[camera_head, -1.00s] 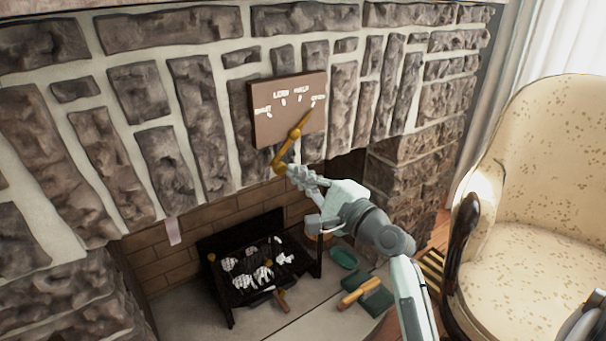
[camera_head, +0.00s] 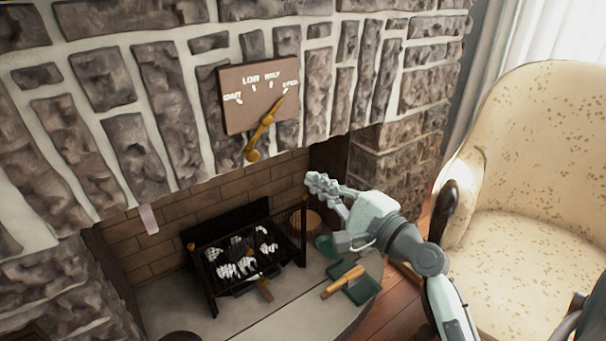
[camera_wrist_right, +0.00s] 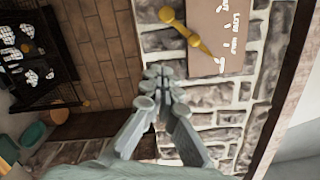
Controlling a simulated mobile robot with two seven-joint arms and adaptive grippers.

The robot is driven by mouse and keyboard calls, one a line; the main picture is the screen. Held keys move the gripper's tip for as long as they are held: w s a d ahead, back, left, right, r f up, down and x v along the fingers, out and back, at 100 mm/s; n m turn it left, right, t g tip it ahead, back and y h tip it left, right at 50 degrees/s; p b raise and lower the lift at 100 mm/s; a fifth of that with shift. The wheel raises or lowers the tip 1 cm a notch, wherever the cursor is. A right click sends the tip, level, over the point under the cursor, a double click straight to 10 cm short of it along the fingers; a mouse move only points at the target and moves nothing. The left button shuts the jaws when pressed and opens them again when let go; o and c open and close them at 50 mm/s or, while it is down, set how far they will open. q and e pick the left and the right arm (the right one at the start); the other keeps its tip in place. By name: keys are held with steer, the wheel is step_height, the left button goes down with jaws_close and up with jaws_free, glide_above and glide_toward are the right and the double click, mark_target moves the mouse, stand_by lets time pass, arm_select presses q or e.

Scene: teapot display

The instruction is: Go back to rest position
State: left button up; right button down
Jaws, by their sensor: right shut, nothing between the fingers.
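My right gripper (camera_head: 322,186) is in front of the fireplace, to the right of and below a brass lever (camera_head: 262,135), and apart from it. The lever is mounted on a brown dial plate (camera_head: 236,107) with the marks LOW, HALF and OPEN, and its pointer end is at OPEN. In the right wrist view, the gripper's fingers (camera_wrist_right: 160,78) are together and empty, with the lever (camera_wrist_right: 185,30) and the plate (camera_wrist_right: 234,40) above them in the picture. My left gripper is not in view.
A black fire grate (camera_head: 215,262) with pale lumps stands in the hearth below. Green items (camera_head: 360,288) with a wooden handle lie on the hearth. A patterned armchair (camera_head: 535,130) stands at the right. The stone wall (camera_head: 120,70) rises behind.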

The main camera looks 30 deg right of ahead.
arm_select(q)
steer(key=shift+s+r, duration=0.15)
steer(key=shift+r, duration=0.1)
arm_select(e)
steer(key=shift+s, duration=0.45)
steer(key=s+a+f+n+g+p, duration=0.1)
steer(key=s+a+f+n+g, duration=0.2)
steer(key=f, duration=0.5)
steer(key=s+a+f+n+g, duration=0.1)
steer(key=f+n+g, duration=0.2)
steer(key=f+n, duration=0.4)
steer(key=s+a+f+n+g+p, duration=0.1)
steer(key=s+a+f+n+g, duration=0.15)
steer(key=f, duration=0.55)
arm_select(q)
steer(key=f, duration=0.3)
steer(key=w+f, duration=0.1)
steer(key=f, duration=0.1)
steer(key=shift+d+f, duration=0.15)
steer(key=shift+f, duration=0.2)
arm_select(e)
steer(key=s+d+f+n+g+h, duration=0.3)
steer(key=s+f+n+g, duration=0.3)
steer(key=s+f+n, duration=0.3)
step_height(320, 180, down, 3)
steer(key=shift+s+g+h, duration=0.35)
steer(key=shift+s+h, duration=0.25)
steer(key=shift+s, duration=0.55)
steer(key=shift+w+d, duration=0.1)
